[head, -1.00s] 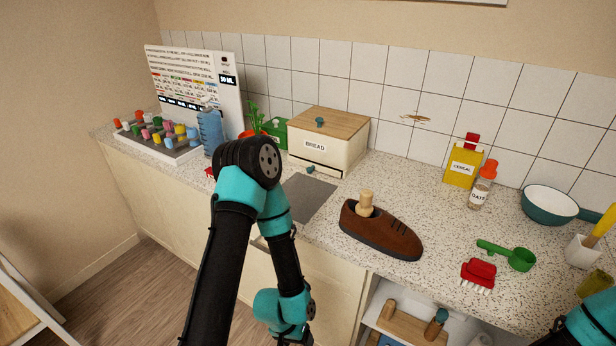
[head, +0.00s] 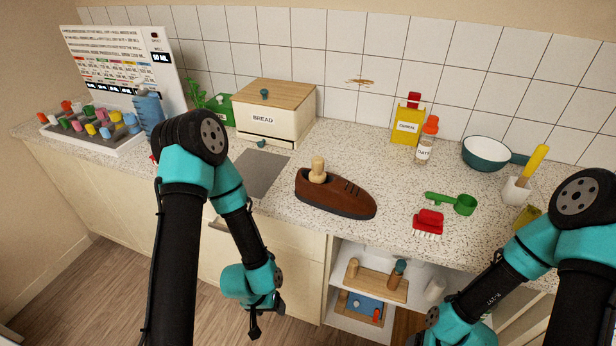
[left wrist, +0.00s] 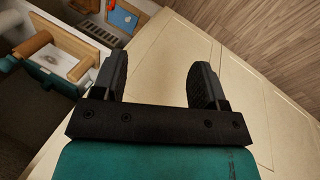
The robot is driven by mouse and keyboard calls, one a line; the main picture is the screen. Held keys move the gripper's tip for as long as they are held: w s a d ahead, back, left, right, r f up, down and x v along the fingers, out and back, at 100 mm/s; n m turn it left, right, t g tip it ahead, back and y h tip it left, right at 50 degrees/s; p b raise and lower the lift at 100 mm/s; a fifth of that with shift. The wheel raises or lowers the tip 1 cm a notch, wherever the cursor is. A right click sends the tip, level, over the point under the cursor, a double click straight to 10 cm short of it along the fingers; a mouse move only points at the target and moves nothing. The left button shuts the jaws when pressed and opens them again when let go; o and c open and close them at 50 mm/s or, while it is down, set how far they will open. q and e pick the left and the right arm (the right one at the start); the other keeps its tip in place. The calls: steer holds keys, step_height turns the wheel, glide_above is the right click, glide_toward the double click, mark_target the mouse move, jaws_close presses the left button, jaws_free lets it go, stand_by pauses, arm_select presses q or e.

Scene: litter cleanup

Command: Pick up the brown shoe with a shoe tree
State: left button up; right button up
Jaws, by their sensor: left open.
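The brown shoe (head: 340,195) lies on the speckled counter, toe to the right, its heel end nearest the grey plate. The pale wooden shoe tree (head: 318,170) stands up out of its opening. My left gripper (head: 255,330) hangs in front of the cabinet, below the counter's edge and apart from the shoe. In the left wrist view my left gripper (left wrist: 155,80) is open and empty, with the cabinet front and floor beyond it. My right arm comes in at the right; its gripper is not clearly visible.
A red brush (head: 428,222) and green scoop (head: 455,202) lie right of the shoe. A bread box (head: 265,120) stands behind it. An open shelf (head: 370,290) is below the counter.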

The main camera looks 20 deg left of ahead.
arm_select(q)
steer(key=w+d+r+t+y, duration=0.1)
steer(key=w+d+r+t, duration=0.15)
steer(key=w+r, duration=0.45)
steer(key=t+y, duration=0.6)
steer(key=t, duration=0.4)
glide_toward(318, 167)
steer(key=s+r, duration=0.3)
steer(key=s, duration=0.2)
steer(key=shift+d+f+n, duration=0.2)
steer(key=shift+d+n, duration=0.1)
steer(key=shift+d, duration=0.2)
steer(key=x, duration=1.2)
steer(key=shift+f, duration=0.35)
